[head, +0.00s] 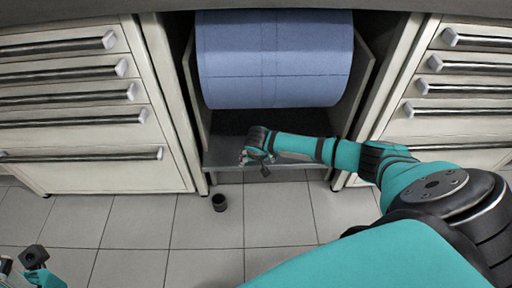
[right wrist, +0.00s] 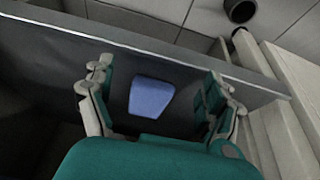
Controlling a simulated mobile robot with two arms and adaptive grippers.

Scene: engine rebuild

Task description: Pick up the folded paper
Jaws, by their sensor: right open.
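A small blue piece, which looks like the folded paper (right wrist: 151,97), lies on the dark shelf (right wrist: 60,45) in the right wrist view. My right gripper (right wrist: 163,88) is open, with one finger on each side of the paper in the picture. I see no contact, and the height gap is unclear. In the head view my right gripper (head: 257,157) is at the front of the cabinet's lower shelf (head: 222,158), and I cannot make out the paper there. A part of my left arm's end (head: 38,272) shows at the bottom left, its jaws unclear.
A large blue paper roll (head: 275,60) hangs in the cabinet bay above my right gripper. Drawer units (head: 75,100) (head: 465,95) flank the bay. A small black cup (head: 219,203) stands on the tiled floor in front, also seen in the right wrist view (right wrist: 240,10).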

